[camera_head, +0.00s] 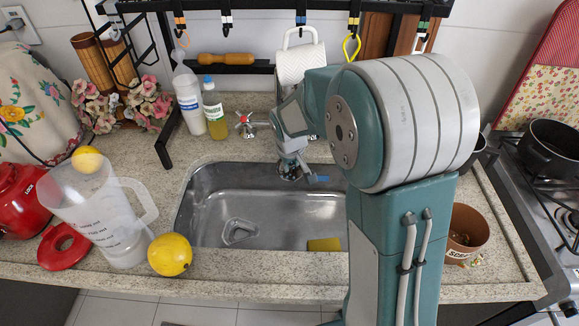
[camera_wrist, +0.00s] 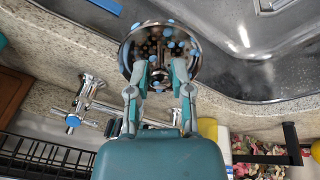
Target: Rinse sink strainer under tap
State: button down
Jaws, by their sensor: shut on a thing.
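My gripper (camera_wrist: 160,72) is shut on the sink strainer (camera_wrist: 185,48), a round shiny metal cup with holes. The fingers grip its central post. In the head view my gripper (camera_head: 291,168) hangs over the back part of the steel sink (camera_head: 300,212), with the strainer mostly hidden beneath it. The tap's red-marked handle (camera_head: 244,120) stands behind the sink, left of my gripper. In the wrist view, chrome tap fittings with a blue knob (camera_wrist: 72,120) are left of my gripper. The spout is not clearly visible, and I cannot tell whether water runs.
A yellow sponge (camera_head: 325,244) lies in the sink, right of the drain area (camera_head: 240,232). Bottles (camera_head: 214,108) stand behind the left rim. A clear jug (camera_head: 110,220) and a yellow fruit (camera_head: 170,254) are at the left. A pot (camera_head: 467,232) is at the right. The rack (camera_head: 350,6) spans above.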

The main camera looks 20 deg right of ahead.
jog(key=shift+s+d, duration=0.1)
jog(key=shift+d, duration=0.2)
jog(key=shift+a, duration=0.4)
jog(key=shift+d, duration=0.4)
dwell(0.4)
jog(key=shift+a, duration=0.4)
dwell(1.4)
jog(key=s+a, duration=0.2)
jog(key=s, duration=0.4)
dwell(0.8)
jog(key=shift+r, duration=0.1)
dwell(0.6)
